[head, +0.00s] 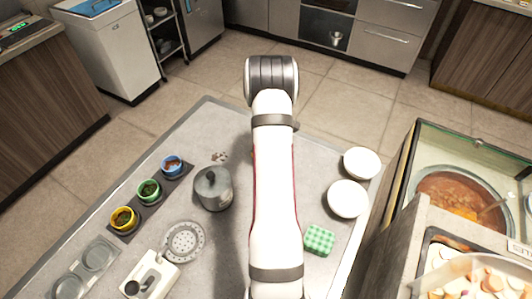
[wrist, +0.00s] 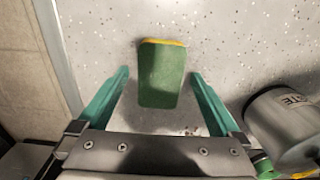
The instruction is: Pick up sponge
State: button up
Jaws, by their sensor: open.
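The sponge (wrist: 161,76) is a green block with a yellow edge, lying on the speckled grey tabletop in the wrist view. My gripper (wrist: 158,76) is open, with one green finger on each side of the sponge in the picture. Gaps show between the sponge and both fingers, and nothing is held. How far the fingertips are above the table is hard to tell. In the head view my arm hides the gripper, and I cannot make out this sponge there.
A grey lidded canister (head: 213,190) stands left of my arm, near some crumbs (head: 219,156). Coloured sauce cups (head: 149,191) stand in a holder at left. White bowls (head: 347,199) and a green checkered cloth-like item (head: 319,239) are at right. The table edge (wrist: 62,60) is close.

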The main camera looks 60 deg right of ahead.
jog(key=c, duration=1.4)
jog(key=shift+r, duration=0.1)
jog(key=r, duration=0.4)
jog(key=shift+s+r, duration=0.25)
jog(key=s+r, duration=0.6)
jog(key=s, duration=0.5)
jog(key=shift+r, duration=0.2)
jog(key=shift+s, duration=0.1)
